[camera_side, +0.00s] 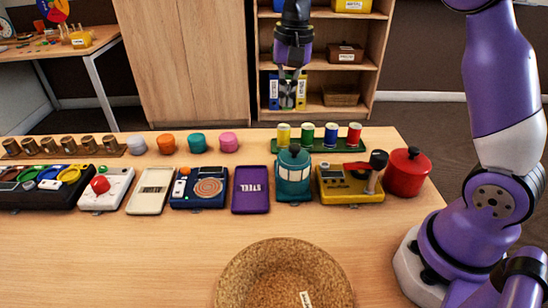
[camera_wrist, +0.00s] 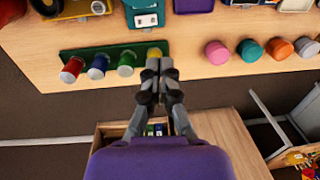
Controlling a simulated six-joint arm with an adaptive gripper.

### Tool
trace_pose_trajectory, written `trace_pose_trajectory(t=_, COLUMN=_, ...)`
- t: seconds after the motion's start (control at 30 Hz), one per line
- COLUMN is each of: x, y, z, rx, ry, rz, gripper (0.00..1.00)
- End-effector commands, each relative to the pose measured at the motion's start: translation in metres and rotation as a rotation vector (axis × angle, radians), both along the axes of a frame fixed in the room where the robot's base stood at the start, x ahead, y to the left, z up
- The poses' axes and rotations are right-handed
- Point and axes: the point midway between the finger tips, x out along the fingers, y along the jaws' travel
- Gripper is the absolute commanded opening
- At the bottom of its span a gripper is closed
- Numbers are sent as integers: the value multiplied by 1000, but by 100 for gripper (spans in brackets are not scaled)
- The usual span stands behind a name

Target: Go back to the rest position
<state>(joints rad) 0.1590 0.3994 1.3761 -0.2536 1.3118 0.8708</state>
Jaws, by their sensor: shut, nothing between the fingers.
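My gripper (camera_side: 287,94) is shut and empty. In the side view it hangs pointing down above the back of the table, with the shelf behind it. In the wrist view its fingertips (camera_wrist: 157,72) are together and overlap the picture of the yellow spool (camera_wrist: 155,52). The table (camera_side: 140,262) lies below, with a green rack (camera_side: 390,146) of colored spools along its back edge.
A cork bowl (camera_side: 240,262) stands at the table's front. A row of devices, a teal lantern (camera_side: 293,177) and a red pot (camera_side: 408,172) crosses the middle. Colored pots, such as the teal one (camera_side: 197,142), stand behind. The front left is clear.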

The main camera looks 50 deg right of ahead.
Motion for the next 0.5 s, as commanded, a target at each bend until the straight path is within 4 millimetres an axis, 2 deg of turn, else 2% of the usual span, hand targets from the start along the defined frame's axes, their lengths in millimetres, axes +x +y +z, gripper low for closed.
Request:
trace_pose_trajectory(t=0.17, x=-16, y=8, z=15, rx=-9, ry=-53, rz=78, gripper=0)
trace_pose_trajectory(t=0.33, x=-65, y=25, z=38, rx=-56, ry=-187, rz=289, gripper=0)
trace_pose_trajectory(t=0.5, x=-119, y=34, z=37, rx=-143, ry=-322, rz=518, gripper=0)
